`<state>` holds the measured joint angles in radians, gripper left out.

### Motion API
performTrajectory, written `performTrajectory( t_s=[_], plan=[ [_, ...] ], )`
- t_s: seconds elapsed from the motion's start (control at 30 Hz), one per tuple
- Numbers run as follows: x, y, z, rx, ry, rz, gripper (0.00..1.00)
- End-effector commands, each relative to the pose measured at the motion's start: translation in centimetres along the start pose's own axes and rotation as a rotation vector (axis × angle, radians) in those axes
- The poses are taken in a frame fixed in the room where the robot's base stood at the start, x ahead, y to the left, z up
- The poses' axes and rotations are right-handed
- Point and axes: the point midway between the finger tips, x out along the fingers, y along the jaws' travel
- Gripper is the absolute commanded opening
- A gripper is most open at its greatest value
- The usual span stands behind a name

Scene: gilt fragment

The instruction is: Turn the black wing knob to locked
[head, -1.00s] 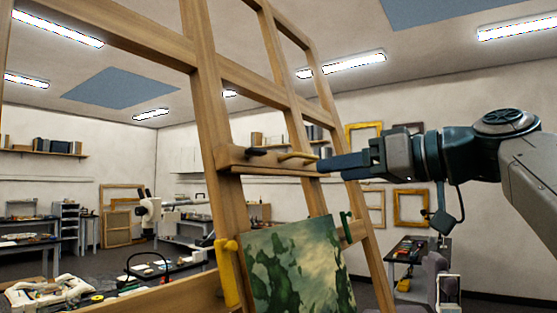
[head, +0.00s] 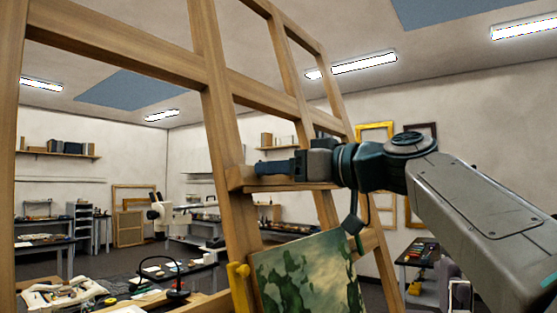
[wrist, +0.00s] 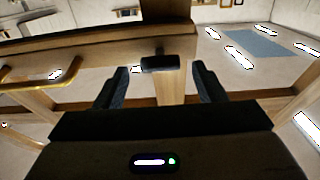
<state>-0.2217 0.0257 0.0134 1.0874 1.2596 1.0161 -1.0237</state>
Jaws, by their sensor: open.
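The black wing knob (wrist: 160,63) shows in the wrist view, mounted on the wooden easel rail (wrist: 100,48). Its wing lies crosswise in the picture, roughly along the rail. My gripper (wrist: 160,74) is open, with one dark finger on each side of the knob and a gap to both. I cannot tell how deep the fingertips reach relative to the knob. In the head view my gripper (head: 273,167) is at the easel's ledge (head: 285,186), and the knob is hidden there.
A brass handle (wrist: 45,82) sits on the same rail, left of the knob. Below the ledge, a green painting (head: 310,278) rests on the easel beside a yellow clamp (head: 240,287). Easel posts (head: 222,105) stand close around my arm.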

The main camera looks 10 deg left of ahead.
Motion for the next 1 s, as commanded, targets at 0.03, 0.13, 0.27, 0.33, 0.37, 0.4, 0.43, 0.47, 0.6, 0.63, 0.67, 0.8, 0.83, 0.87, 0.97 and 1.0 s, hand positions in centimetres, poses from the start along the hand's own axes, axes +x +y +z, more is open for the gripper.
performTrajectory(
  t_s=[0.03, 0.13, 0.27, 0.33, 0.37, 0.4, 0.43, 0.47, 0.6, 0.63, 0.67, 0.8, 0.83, 0.87, 0.97, 1.0],
  plan=[
    [0.49, -0.04, -0.11, 0.001, -0.001, -0.002, 0.64],
    [0.97, -0.06, -0.04, 0.001, 0.0, -0.001, 0.64],
    [1.12, -0.06, 0.03, 0.0, 0.0, -0.001, 0.64],
    [1.11, -0.05, 0.05, 0.0, 0.0, 0.0, 0.64],
    [1.1, -0.05, 0.05, 0.0, 0.0, 0.0, 0.64],
    [1.1, -0.05, 0.05, 0.0, 0.0, 0.0, 0.64],
    [1.09, -0.05, 0.04, 0.0, 0.0, 0.0, 0.61],
    [1.09, -0.05, 0.04, 0.0, 0.0, 0.0, 0.53],
    [1.07, -0.05, 0.03, 0.0, 0.0, 0.0, 0.19],
    [1.07, -0.05, 0.03, 0.0, 0.0, 0.0, 0.19],
    [1.07, -0.05, 0.03, 0.0, 0.0, 0.0, 0.19],
    [1.06, -0.06, 0.02, 0.005, 0.0, 0.001, 0.19],
    [1.06, -0.07, 0.01, 0.009, 0.0, 0.002, 0.19],
    [1.06, -0.08, 0.01, 0.013, 0.0, 0.004, 0.19],
    [1.05, -0.1, -0.01, 0.04, 0.001, 0.011, 0.19],
    [1.04, -0.1, -0.03, 0.056, 0.001, 0.016, 0.19]
  ],
)
